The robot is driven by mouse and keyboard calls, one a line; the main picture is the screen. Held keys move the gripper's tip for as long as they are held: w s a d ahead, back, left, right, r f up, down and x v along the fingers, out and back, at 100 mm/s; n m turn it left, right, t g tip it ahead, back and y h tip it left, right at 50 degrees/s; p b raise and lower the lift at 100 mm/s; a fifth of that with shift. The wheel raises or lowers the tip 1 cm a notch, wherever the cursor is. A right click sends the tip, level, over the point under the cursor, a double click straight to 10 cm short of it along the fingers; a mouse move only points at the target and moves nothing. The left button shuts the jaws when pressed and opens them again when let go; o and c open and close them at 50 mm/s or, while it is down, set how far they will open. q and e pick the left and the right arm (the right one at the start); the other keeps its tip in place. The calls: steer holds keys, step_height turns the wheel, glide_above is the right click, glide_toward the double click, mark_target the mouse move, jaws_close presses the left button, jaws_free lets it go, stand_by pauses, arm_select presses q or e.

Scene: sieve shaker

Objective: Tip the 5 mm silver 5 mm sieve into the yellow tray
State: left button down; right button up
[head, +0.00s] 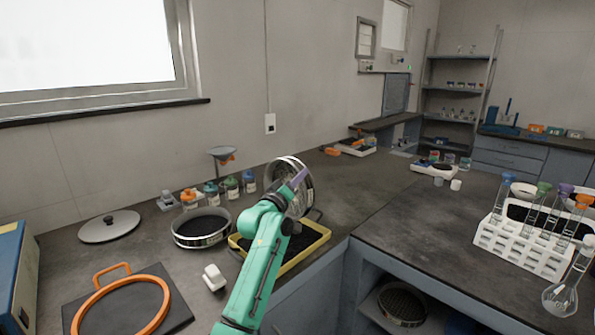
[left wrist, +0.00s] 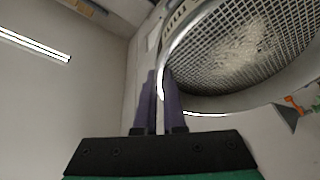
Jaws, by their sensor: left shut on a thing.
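The silver sieve (head: 281,166) is held up on its side, steeply tilted, above the yellow tray (head: 322,241). My left gripper (head: 299,178) is shut on its rim with purple fingers. In the left wrist view the fingers (left wrist: 159,103) meet the sieve's metal rim, and the wire mesh (left wrist: 250,45) fills the upper right. A pale grainy patch shows at the mesh; I cannot tell whether it lies on it or beyond it. The tray sits on the dark bench, partly hidden by my left arm; its floor looks dark. My right gripper is not in view.
Another round sieve (head: 201,229) stands left of the tray. Several small capped bottles (head: 231,187) stand behind it. A lid (head: 109,226) and an orange ring on a dark plate (head: 122,303) lie farther left. A white tube rack (head: 520,245) stands on the right bench.

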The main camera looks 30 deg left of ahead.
arm_select(q)
steer(key=shift+w+d+r+m+g+p, duration=0.2)
steer(key=shift+w+g+p, duration=0.4)
steer(key=shift+p, duration=0.8)
steer(key=shift+w+d+r+m+g+p, duration=0.15)
steer(key=shift+w+d+g+p, duration=0.2)
steer(key=shift+w+p, duration=0.8)
steer(key=shift+w+d+r+m+g+p, duration=0.15)
steer(key=shift+w+g+p, duration=0.35)
steer(key=shift+p, duration=1.15)
steer(key=shift+w+f+g, duration=0.15)
steer(key=shift+f+g, duration=0.2)
steer(key=shift+f, duration=0.1)
steer(key=shift+f, duration=0.1)
